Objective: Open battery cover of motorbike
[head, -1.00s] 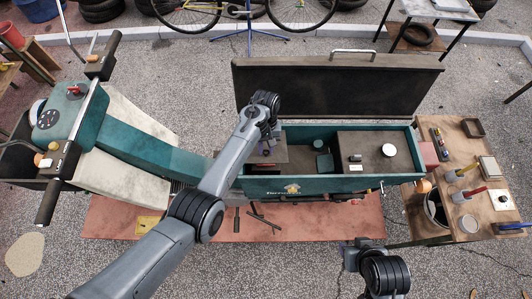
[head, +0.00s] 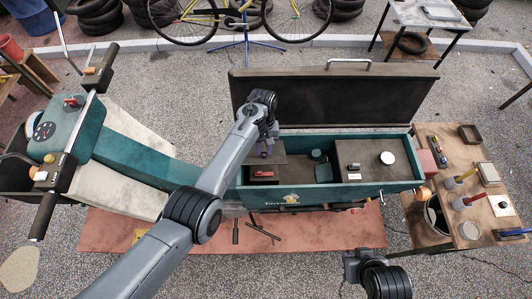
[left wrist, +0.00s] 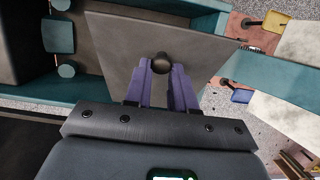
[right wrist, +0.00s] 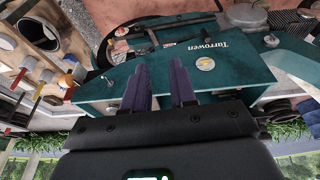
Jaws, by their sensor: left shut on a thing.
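The teal motorbike (head: 130,150) has a long teal box (head: 350,190) at its right end. A flat grey-brown cover panel (left wrist: 150,40) with a round black knob (left wrist: 161,62) is at the left part of the box. My left gripper (head: 264,150) reaches down there; in the left wrist view its purple fingers (left wrist: 161,75) are shut on the knob. My right gripper (right wrist: 158,75) is empty, its fingers apart, outside the box's front wall. The head view shows only its wrist clearly, and the left arm hides part of the cover.
The box's big dark lid (head: 330,95) stands open behind. A small red item (head: 262,173) shows in the box's left part; a brown panel with a white cap (head: 387,158) fills the right. A cluttered wooden table (head: 470,185) stands at right.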

